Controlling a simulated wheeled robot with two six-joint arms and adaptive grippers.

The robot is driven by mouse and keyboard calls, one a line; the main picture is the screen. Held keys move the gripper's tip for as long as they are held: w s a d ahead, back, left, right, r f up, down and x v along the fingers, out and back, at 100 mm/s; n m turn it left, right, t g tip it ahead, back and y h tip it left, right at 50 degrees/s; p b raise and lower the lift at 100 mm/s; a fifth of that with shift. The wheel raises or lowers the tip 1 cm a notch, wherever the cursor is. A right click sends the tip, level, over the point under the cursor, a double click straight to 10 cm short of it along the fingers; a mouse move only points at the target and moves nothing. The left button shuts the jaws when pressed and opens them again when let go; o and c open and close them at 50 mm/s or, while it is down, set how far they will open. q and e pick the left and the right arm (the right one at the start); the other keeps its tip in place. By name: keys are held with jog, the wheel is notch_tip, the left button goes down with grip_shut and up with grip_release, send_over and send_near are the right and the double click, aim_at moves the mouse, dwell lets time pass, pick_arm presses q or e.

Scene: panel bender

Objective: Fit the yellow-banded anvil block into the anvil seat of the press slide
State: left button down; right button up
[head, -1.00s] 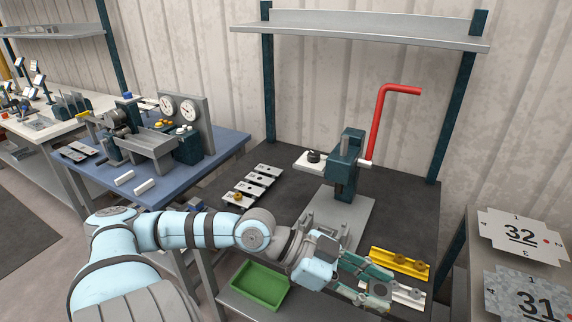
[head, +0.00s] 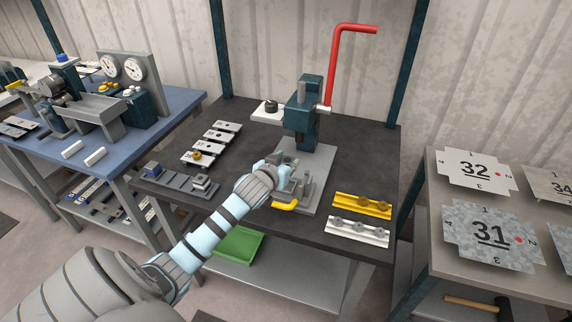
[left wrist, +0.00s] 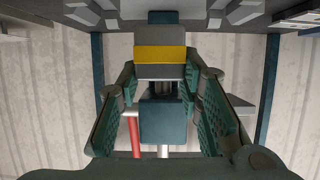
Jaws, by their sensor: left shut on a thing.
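The teal arbor press (head: 304,120) stands on a grey base plate (head: 318,185) at the middle of the dark bench. My left gripper (head: 284,172) is at the front of the press, low over its base, mostly hidden by my own wrist in the head view. In the left wrist view the left gripper (left wrist: 160,68) is shut on the grey anvil block with a yellow band (left wrist: 160,53). The press head (left wrist: 168,122) shows beyond the block. Whether the block touches the seat cannot be told; the anvil seat is not clearly visible. My right gripper is not in view.
A yellow rack (head: 362,205) and a white rack (head: 358,231) lie right of the press. Several grey plates (head: 212,142) and a grey rail (head: 174,181) lie left. A red bent lever (head: 335,65) rises behind. A green tray (head: 237,245) sits below the bench.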

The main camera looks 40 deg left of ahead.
pick_arm(q)
jog(key=shift+a+f+b, duration=0.1)
jog(key=shift+f+b, duration=0.2)
notch_tip(320, 180, down, 4)
jog(key=b, duration=0.5)
jog(key=shift+f, duration=0.9)
jog(key=shift+f, duration=0.25)
jog(key=c, duration=1.1)
grip_release()
